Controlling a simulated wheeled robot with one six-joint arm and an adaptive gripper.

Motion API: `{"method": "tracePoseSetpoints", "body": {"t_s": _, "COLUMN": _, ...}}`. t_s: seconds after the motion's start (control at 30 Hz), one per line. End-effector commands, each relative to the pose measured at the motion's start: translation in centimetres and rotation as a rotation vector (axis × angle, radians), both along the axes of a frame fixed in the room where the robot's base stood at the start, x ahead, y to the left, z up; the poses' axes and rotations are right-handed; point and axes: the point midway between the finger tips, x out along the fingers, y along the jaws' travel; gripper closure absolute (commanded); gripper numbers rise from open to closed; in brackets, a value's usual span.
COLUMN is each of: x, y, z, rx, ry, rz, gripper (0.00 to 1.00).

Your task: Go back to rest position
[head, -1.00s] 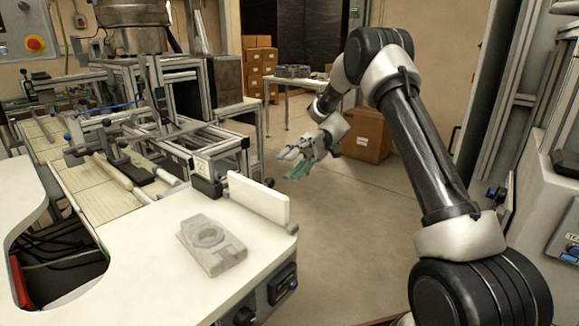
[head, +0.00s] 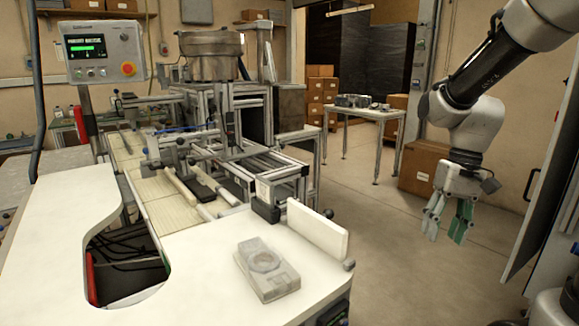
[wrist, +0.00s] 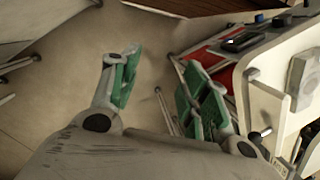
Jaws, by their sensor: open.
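My gripper (head: 449,218) hangs at the right of the head view, fingers pointing down over the open floor. It is open and empty, with green pads on its fingers. In the wrist view my gripper (wrist: 157,90) shows its two fingers spread apart, with only floor and machine parts beyond them. A grey block with a round recess (head: 266,268) lies on the white worktop (head: 200,262), well to the left of my gripper.
A low white panel (head: 317,229) stands at the worktop's right edge. A framed machine (head: 232,150) is at centre left, with a control screen (head: 88,50) behind it. A cardboard box (head: 422,168) and a table (head: 366,112) stand behind. Floor between worktop and gripper is clear.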

Motion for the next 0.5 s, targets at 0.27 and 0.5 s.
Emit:
{"method": "tracePoseSetpoints", "body": {"t_s": 0.27, "x": -7.5, "y": -3.3, "z": 4.2, "rx": -0.144, "ry": -0.3, "rz": 0.041, "gripper": 0.55}}
{"method": "tracePoseSetpoints", "body": {"t_s": 0.5, "x": -10.8, "y": -3.6, "z": 6.9, "rx": -0.166, "ry": -0.477, "rz": 0.042, "gripper": 0.55}}
